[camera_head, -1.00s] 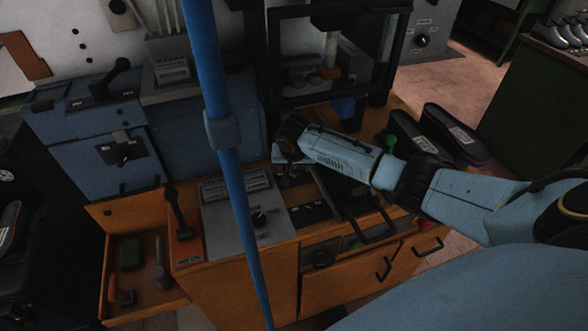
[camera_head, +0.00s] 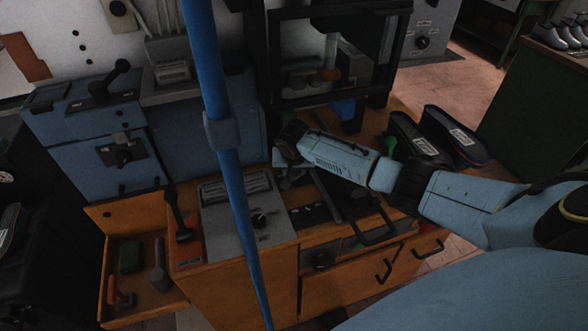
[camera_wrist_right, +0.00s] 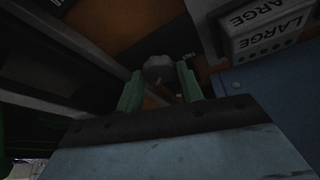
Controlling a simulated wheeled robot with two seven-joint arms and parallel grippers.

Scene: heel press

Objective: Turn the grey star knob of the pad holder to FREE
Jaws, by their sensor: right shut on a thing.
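In the wrist view, a pale grey knob (camera_wrist_right: 158,68) sits between the two green fingers of my right gripper (camera_wrist_right: 158,86), which is shut on it. Only the knob's rounded upper part shows, so its pointer and the FREE mark cannot be read. A small pale label (camera_wrist_right: 189,56) lies just beside it, too small to read. In the head view, my right gripper (camera_head: 280,168) reaches in over the middle of the bench, and its own wrist hides the knob and most of the holder. My left gripper is not in view.
A black-framed press (camera_head: 335,100) stands behind the wrist. A grey control box (camera_head: 275,232) is left of it. Black shoes (camera_head: 415,140) stand on the right of the bench. A blue pole (camera_head: 228,170) crosses the near view. An open drawer (camera_head: 140,300) is at lower left.

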